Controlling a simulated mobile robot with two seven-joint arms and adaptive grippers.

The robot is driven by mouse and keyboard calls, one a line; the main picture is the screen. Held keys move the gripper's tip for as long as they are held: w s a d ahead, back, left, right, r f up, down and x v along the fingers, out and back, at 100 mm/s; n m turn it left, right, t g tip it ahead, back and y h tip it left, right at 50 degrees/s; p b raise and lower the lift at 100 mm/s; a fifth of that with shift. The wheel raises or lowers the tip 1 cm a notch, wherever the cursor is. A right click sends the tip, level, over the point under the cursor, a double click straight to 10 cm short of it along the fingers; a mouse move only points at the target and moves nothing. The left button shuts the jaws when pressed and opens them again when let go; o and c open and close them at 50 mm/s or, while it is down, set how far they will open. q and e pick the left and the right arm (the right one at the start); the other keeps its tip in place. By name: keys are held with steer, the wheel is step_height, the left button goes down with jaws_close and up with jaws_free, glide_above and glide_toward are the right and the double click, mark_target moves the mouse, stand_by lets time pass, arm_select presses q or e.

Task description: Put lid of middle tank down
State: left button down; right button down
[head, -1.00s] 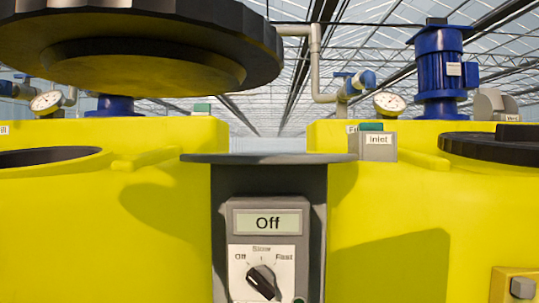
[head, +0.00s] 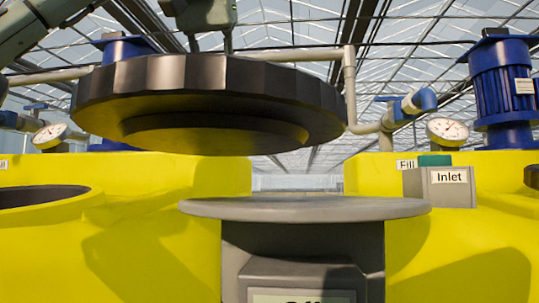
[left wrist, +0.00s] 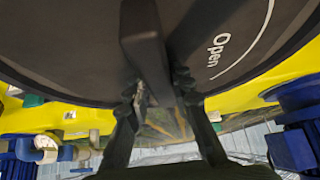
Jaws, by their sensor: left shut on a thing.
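The large black lid (head: 210,88) hangs level in the air in the head view, underside partly visible. It appears above the round grey stand top (head: 305,208), with a clear gap between them. My left gripper (head: 210,42) is over the lid. In the left wrist view its two fingers (left wrist: 165,105) are shut on the lid's handle bar (left wrist: 143,50), next to the word "Open" on the lid (left wrist: 250,50). My right gripper is not in view.
Another yellow tank (head: 460,250) stands at the right, with a grey Inlet box (head: 440,187) and a blue motor (head: 503,85). Pipes (head: 350,90) and gauges (head: 447,131) stand behind. The grey top is bare. A grey control box (head: 303,280) is below it.

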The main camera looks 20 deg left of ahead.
mark_target(262, 147)
arm_select(q)
steer(key=w+d+f, duration=0.1)
steer(key=d, duration=0.1)
steer(key=w+d+f, duration=0.1)
steer(key=d, duration=0.1)
steer(key=w+d+f, duration=0.1)
steer(key=d+f, duration=0.1)
steer(key=shift+d+f, duration=0.1)
steer(key=shift+d, duration=0.2)
steer(key=shift+f, duration=2)
steer(key=c, duration=1.3)
jaws_free()
steer(key=shift+f, duration=0.1)
steer(key=v, duration=1.2)
